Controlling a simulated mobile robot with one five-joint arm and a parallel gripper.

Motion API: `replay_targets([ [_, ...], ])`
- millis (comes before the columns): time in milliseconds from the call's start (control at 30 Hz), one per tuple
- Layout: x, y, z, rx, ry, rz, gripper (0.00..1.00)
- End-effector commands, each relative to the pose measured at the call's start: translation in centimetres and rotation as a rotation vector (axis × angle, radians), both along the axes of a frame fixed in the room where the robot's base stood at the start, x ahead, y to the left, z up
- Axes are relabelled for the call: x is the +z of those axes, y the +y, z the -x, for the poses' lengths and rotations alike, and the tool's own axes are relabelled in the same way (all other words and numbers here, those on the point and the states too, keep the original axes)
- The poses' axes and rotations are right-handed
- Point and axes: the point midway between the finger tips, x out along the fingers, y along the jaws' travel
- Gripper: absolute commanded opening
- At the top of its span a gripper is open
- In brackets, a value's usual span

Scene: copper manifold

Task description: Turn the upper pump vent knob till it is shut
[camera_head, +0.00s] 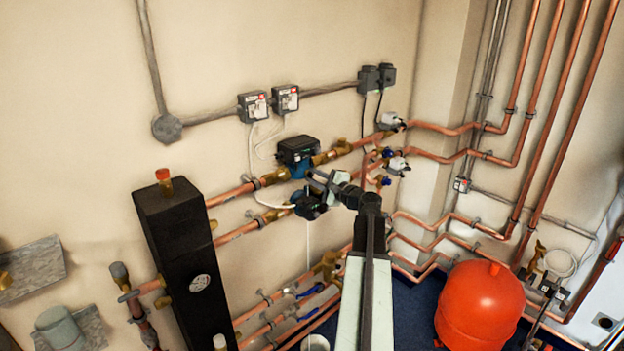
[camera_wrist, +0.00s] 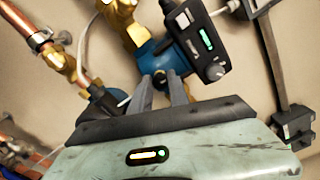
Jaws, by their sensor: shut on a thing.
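The upper pump (camera_head: 297,153) has a black control box and a blue body on the upper copper pipe. In the wrist view the pump's box (camera_wrist: 198,45) shows a green light, and its blue body (camera_wrist: 150,52) lies beside it. The vent knob (camera_wrist: 160,77) is a small dark round piece at the front of the blue body, between my fingertips. My gripper (camera_wrist: 163,88) is closed on this knob. In the head view my gripper (camera_head: 318,182) reaches the pump's lower front, and the knob cannot be made out there. The knob's turn angle cannot be told.
A lower pump (camera_head: 308,206) sits just below on the lower pipe. A grey dial (camera_wrist: 215,71) is on the upper pump's box, close to my fingers. A tall black unit (camera_head: 180,255) stands left. A red vessel (camera_head: 480,305) stands on the floor at right.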

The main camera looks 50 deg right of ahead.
Motion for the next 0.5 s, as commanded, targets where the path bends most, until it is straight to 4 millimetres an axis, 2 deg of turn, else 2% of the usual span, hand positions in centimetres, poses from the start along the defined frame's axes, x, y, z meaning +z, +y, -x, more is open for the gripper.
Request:
replay_targets([
  [200, 0.16, -0.06, -0.12, -0.002, 0.005, 0.138, 0.0],
  [500, 0.16, -0.1, -0.08, -0.003, 0.013, 0.244, 0.0],
])
